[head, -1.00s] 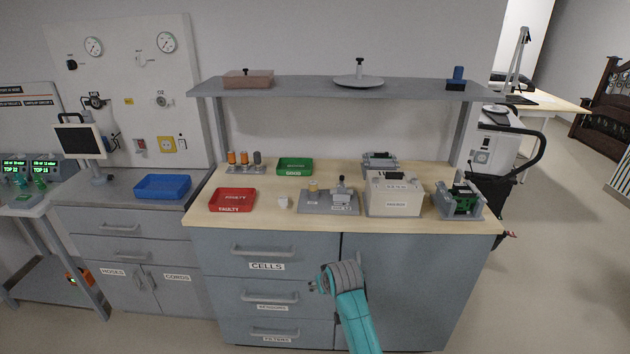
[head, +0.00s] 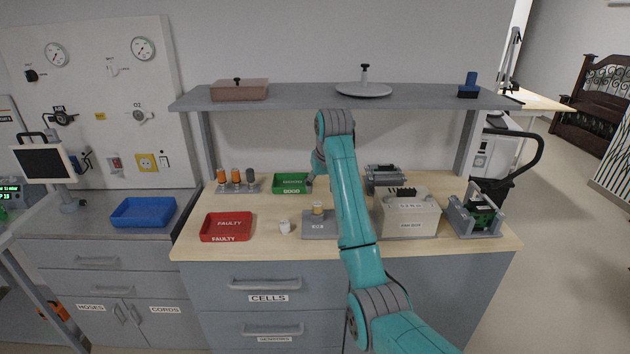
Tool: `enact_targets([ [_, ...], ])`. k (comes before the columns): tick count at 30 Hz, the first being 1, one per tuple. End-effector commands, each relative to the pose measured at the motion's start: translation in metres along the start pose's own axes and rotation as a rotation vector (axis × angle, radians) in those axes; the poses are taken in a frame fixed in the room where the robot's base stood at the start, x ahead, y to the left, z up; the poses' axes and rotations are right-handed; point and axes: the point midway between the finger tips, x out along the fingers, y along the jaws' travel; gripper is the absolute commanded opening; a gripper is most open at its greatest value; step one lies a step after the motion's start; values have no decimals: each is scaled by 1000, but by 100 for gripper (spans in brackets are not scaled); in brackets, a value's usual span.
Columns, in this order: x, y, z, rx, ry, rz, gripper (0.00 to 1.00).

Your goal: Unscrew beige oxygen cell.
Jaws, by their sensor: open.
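A small beige cell (head: 318,208) stands upright on a grey fixture (head: 316,230) on the wooden bench top. My teal arm rises in front of the bench and bends down behind the fixture. My gripper (head: 309,182) is small and partly hidden by my arm. It is open, apart from the beige cell, beyond it near the right end of the green tray. My arm hides the right part of the fixture.
A red FAULTY tray (head: 226,228) and a small white piece (head: 284,227) lie left of the fixture. A green GOOD tray (head: 290,184) and a cell rack (head: 238,183) stand behind. A pale box (head: 407,218) stands right. A shelf (head: 300,99) spans above.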

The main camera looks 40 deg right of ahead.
Motion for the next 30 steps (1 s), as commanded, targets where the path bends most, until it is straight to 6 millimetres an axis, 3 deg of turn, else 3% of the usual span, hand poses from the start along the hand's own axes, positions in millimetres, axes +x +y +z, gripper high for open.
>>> enact_targets([
  [18,90,0,1,0,-1,0,61],
  [30,106,0,0,0,1,0,61],
])
